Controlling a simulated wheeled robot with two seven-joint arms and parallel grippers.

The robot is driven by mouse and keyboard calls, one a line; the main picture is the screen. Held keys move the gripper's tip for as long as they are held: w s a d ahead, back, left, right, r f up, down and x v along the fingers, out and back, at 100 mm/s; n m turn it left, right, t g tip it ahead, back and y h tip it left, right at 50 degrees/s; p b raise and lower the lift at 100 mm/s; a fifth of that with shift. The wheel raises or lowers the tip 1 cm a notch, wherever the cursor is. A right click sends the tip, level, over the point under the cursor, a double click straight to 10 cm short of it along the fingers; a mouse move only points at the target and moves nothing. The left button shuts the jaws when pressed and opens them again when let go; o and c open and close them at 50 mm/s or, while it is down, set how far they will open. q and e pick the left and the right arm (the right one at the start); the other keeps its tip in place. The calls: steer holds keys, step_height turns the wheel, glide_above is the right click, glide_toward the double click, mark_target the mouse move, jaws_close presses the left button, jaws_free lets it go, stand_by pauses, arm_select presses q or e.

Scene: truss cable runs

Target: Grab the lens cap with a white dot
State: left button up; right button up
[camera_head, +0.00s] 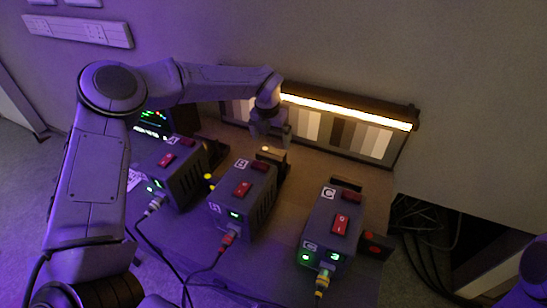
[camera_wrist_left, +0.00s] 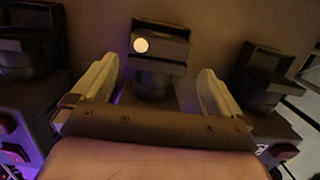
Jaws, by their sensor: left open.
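The lens cap with a white dot (camera_head: 272,154) is a small dark block at the back end of the middle unit, marked B. It also shows in the left wrist view (camera_wrist_left: 168,46), top centre, its pale dot at its left side, above a dark round lens barrel (camera_wrist_left: 153,84). My left gripper (camera_head: 270,138) is just behind and above the cap in the head view. In the left wrist view its two pale fingers stand wide apart with the barrel between them and the cap beyond. Nothing is held. My right gripper is not in view.
Units A (camera_head: 173,168) and C (camera_head: 331,226) stand on either side of unit B (camera_head: 241,196), with cables at their fronts. A dark plate with red dots (camera_head: 374,244) sits beside C. A lit strip chart (camera_head: 340,125) stands behind, close to the left gripper.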

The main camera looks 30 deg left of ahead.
mark_target(273, 151)
arm_select(q)
steer(key=f, duration=0.2)
steer(key=w+f+p, duration=0.1)
steer(key=f, duration=0.1)
steer(key=w+f+p, duration=0.1)
steer(key=f, duration=0.1)
steer(key=shift+s, duration=0.35)
steer(key=shift+c, duration=0.9)
steer(key=c, duration=0.9)
